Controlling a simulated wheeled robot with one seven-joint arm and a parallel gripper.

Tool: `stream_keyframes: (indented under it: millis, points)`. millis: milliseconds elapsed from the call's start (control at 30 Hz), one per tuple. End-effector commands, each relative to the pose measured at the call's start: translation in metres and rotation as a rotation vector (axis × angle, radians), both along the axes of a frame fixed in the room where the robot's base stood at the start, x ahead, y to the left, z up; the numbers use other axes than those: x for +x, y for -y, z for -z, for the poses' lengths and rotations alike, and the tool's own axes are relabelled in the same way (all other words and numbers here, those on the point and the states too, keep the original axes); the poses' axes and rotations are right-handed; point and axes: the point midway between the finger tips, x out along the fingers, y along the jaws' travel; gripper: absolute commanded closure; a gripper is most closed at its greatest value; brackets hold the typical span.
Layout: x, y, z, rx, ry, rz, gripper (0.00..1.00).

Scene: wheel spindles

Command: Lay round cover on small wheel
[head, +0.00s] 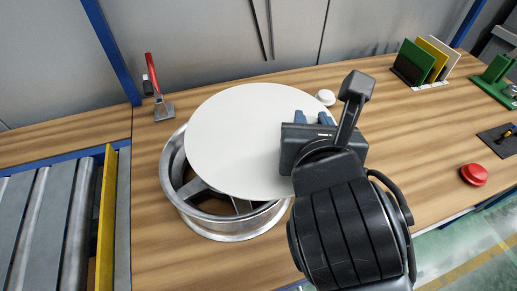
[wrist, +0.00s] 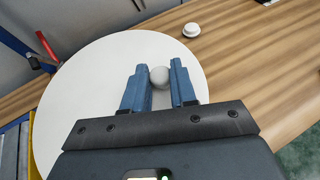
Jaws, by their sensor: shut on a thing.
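The round cover (head: 240,135) is a flat white disc. In the head view it lies over the silver wheel (head: 215,226), shifted toward the upper right, so the wheel's left and front rim and some spokes show. I cannot tell whether it touches the rim. My gripper (head: 312,119) is at the cover's right side. In the wrist view my gripper (wrist: 159,78) has its blue fingers on both sides of a round grey knob on the cover (wrist: 85,90), shut on it. The far part of the wheel is hidden under the cover.
A red-handled clamp (head: 155,90) stands behind the wheel at left. A small white knob (head: 325,97) sits behind my gripper. A roller conveyor (head: 50,225) with a yellow rail is at left. A red button (head: 474,174) and upright coloured plates (head: 425,62) are at right. Wooden tabletop between is clear.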

Motion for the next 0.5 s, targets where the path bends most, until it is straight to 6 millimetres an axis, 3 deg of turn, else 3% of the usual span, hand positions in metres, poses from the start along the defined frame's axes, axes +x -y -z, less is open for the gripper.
stream_keyframes:
  millis: [233, 500]
  points:
    - [0.014, -0.049, 0.029, 0.001, 0.001, -0.003, 1.0]
    - [0.02, -0.066, 0.042, 0.001, 0.002, 0.0, 1.0]
